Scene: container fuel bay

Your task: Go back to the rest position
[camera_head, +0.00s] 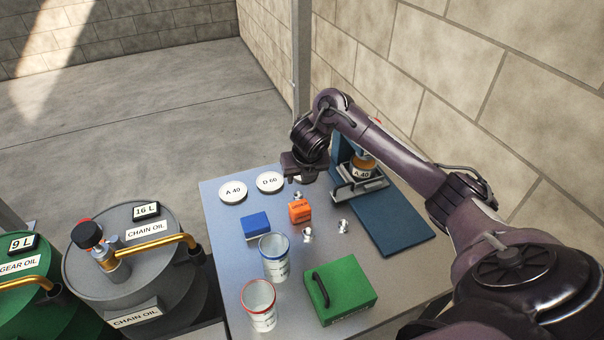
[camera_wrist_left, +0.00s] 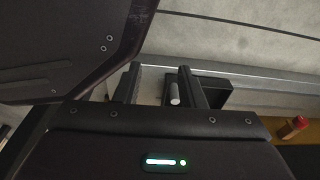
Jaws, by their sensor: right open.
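My right arm reaches in from the right in the head view. Its gripper (camera_head: 302,167) hangs over the far part of the grey table (camera_head: 215,200), left of the blue stand (camera_head: 343,150). Its fingers are hard to make out, and nothing shows held in it. My left gripper (camera_wrist_left: 160,88) shows only in the left wrist view, with its two dark fingers apart. A pale cylinder (camera_wrist_left: 174,93) shows between them, near the right finger, beside a dark tray-like thing (camera_wrist_left: 214,94). I cannot tell if it touches the finger.
The table holds A 40 (camera_head: 233,190) and D 66 (camera_head: 270,182) discs, a blue box (camera_head: 256,227), an orange block (camera_head: 299,211), two clear cups (camera_head: 274,262) and a green case (camera_head: 340,290). An orange A 40 container (camera_head: 362,168) is at the stand. Oil drums (camera_head: 135,265) stand left.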

